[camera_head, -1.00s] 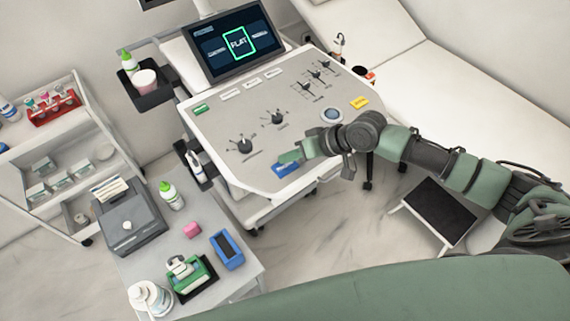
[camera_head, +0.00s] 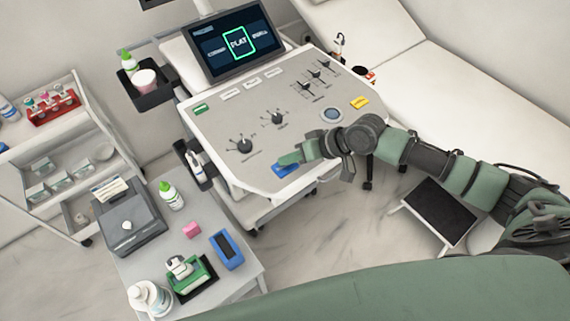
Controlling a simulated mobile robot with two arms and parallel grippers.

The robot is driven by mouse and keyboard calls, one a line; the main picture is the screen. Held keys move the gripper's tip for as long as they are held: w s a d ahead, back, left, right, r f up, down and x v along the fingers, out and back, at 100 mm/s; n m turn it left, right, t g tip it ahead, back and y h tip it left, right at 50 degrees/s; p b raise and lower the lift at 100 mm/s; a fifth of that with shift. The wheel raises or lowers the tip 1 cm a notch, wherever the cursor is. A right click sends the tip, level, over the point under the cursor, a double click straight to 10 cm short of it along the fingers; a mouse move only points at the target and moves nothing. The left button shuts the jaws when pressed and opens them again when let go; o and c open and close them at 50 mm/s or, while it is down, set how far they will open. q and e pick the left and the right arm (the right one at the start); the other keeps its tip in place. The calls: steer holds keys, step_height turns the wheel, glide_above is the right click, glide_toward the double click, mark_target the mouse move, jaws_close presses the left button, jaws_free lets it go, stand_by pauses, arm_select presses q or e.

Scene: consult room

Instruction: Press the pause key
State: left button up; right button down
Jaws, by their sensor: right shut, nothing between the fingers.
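The console panel (camera_head: 222,150) carries a blue key (camera_head: 284,171) at its front edge, a green key (camera_head: 200,108) at left, a yellow key (camera_head: 359,103) at right and a row of white keys (camera_head: 252,83) at the back. Their labels are too small to read, so I cannot tell which is the pause key. My right gripper (camera_head: 289,159) is shut and empty. Its tip is at the blue key and covers part of it; I cannot tell whether they touch. My left gripper is not in view.
A screen (camera_head: 238,42) with a green-framed tile stands behind the panel. Knobs (camera_head: 245,146) and sliders (camera_head: 314,74) rise from the panel. A side table (camera_head: 207,214) with a blue-framed item, bottles and a grey box stands at lower left. A white couch (camera_head: 430,80) is at right.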

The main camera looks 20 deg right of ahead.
mark_target(289, 167)
steer(key=shift+f, duration=0.4)
stand_by(0.4)
steer(key=shift+r+p, duration=0.8)
steer(key=shift+r, duration=0.05)
steer(key=shift+r, duration=0.1)
step_height(289, 167, up, 5)
steer(key=p, duration=0.5)
stand_by(0.6)
